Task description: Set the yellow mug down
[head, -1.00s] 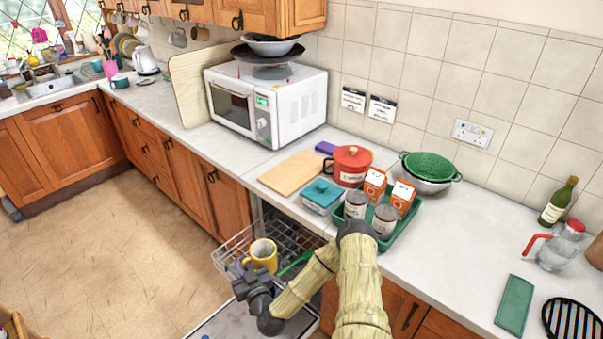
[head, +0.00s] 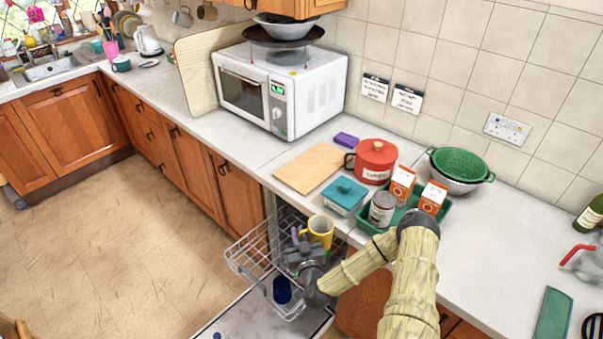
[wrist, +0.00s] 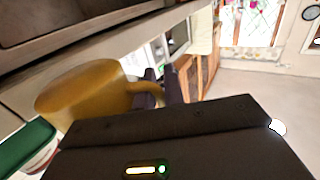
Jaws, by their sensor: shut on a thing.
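The yellow mug (head: 320,231) is upright, just in front of the counter edge and over the back of the pulled-out dishwasher rack (head: 262,262). My gripper (head: 306,243) is shut on it. In the wrist view the mug (wrist: 82,95) fills the left side, and the dark fingers (wrist: 152,93) are at its handle. The mug looks held up, clear of the counter; its exact height over the rack is hard to tell. Its base is partly hidden by my gripper.
A wooden board (head: 311,168), a teal box (head: 344,195), a red pot (head: 376,160) and a green tray (head: 371,228) holding a can (head: 382,208) and cartons occupy the nearby counter. A dark blue cup (head: 282,290) sits in the rack. Counter left of the board is clear.

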